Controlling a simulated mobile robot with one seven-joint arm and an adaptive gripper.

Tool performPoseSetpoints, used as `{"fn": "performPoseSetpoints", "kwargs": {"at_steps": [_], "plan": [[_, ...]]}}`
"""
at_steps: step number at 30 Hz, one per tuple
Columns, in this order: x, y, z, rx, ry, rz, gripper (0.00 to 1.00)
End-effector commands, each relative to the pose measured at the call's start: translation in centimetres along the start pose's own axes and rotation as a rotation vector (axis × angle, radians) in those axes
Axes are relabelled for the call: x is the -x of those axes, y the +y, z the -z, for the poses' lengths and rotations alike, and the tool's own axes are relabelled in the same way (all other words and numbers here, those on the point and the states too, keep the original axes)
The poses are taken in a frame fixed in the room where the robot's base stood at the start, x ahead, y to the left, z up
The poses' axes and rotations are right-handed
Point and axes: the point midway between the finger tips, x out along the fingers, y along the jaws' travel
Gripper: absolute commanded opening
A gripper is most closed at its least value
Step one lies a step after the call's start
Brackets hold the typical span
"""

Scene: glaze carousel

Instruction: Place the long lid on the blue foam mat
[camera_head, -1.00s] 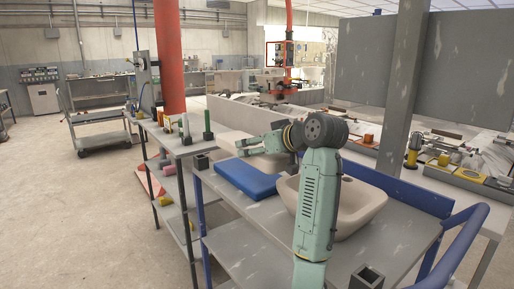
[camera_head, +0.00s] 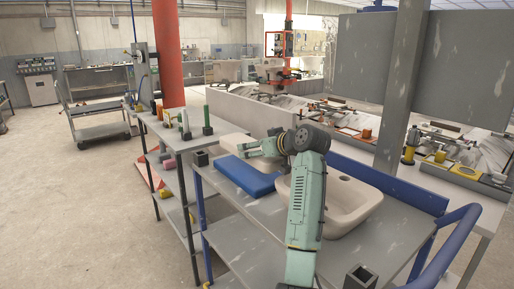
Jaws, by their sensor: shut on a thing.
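The blue foam mat (camera_head: 238,176) lies flat on the grey cart top, left of a beige basin. My gripper (camera_head: 244,149) is over the far end of the mat, with its fingers pointing left. It is shut on a pale beige slab, which I take to be the long lid (camera_head: 232,141). The lid shows just behind and left of the fingers. The arm and fingers hide part of it, and I cannot tell whether it touches the mat.
The beige basin (camera_head: 350,204) stands close to the right of my arm. A grey side rack (camera_head: 176,139) with green and white upright pieces is to the left. A dark square holder (camera_head: 361,278) is on the front of the cart. A red post (camera_head: 168,55) rises behind.

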Motion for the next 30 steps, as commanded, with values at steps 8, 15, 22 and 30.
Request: {"fn": "performPoseSetpoints", "kwargs": {"at_steps": [8, 15, 22, 30], "plan": [[0.0, 0.0, -0.1, 0.002, 0.006, -0.001, 0.19], [-0.2, 0.0, -0.7, 0.002, 0.007, -0.001, 0.19], [-0.4, 0.0, -1.1, 0.000, 0.001, 0.000, 0.84], [-0.4, 0.0, -1.1, 0.000, 0.000, 0.000, 0.99]]}}
